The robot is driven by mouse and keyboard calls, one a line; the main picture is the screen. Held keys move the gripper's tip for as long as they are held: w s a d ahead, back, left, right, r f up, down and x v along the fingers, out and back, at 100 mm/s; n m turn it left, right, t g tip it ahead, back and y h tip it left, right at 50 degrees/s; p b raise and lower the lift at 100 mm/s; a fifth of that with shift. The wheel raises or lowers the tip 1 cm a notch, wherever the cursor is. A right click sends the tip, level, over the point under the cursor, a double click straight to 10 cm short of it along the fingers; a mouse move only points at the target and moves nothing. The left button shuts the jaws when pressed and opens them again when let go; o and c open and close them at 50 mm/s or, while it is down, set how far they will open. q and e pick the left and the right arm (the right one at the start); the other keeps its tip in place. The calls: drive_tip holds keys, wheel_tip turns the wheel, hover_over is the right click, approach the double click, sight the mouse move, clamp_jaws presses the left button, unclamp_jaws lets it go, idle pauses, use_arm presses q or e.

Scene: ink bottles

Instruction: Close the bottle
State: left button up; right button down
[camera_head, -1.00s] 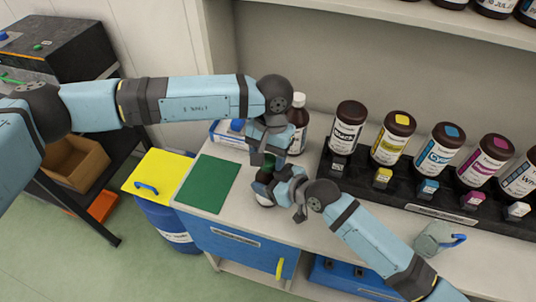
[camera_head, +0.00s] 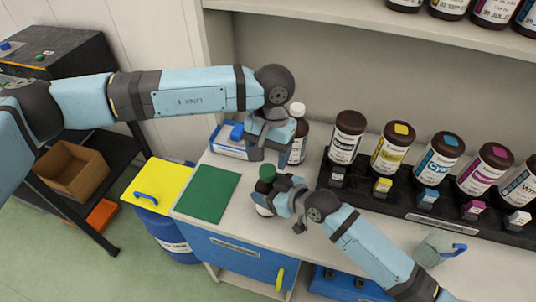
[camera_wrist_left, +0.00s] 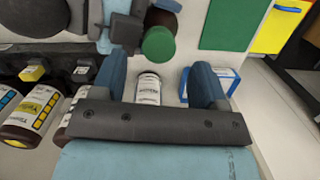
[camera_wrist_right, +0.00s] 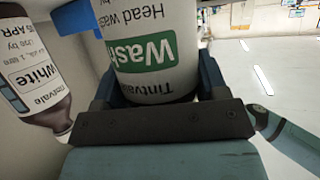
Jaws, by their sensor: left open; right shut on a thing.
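A bottle with a white cap (camera_head: 298,110) stands behind my left gripper, next to a blue and white box (camera_head: 230,150). A black rack (camera_head: 405,205) of ink bottles fills the right. A green mat (camera_head: 207,195) lies clear at left. A grey jug (camera_head: 437,248) stands at right.

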use_arm(q)
drive_tip(key=n, duration=0.5)
drive_tip(key=shift+r, duration=0.2)
drive_tip(key=n, duration=0.6)
drive_tip(key=shift+r+n, duration=0.2)
drive_tip(key=shift+n, duration=0.1)
drive_tip(key=n, duration=0.6)
drive_tip(key=shift+r+t, duration=0.2)
drive_tip(key=shift+t, duration=0.1)
drive_tip(key=n, duration=0.6)
drive_tip(key=shift+r+n, duration=0.2)
drive_tip(key=shift+n, duration=0.1)
drive_tip(key=n, duration=0.4)
drive_tip(key=shift+r+h, duration=0.15)
drive_tip(key=shift+h, duration=0.15)
drive_tip(key=n, duration=0.6)
drive_tip(key=shift+s+r+t, duration=0.1)
drive_tip(key=shift+r+t, duration=0.15)
drive_tip(key=shift+t, duration=0.05)
drive_tip(key=n, duration=0.6)
drive_tip(key=shift+r+n, duration=0.2)
drive_tip(key=shift+n, duration=0.1)
drive_tip(key=n, duration=0.5)
drive_tip(key=shift+r+n, duration=0.2)
drive_tip(key=shift+n, duration=0.1)
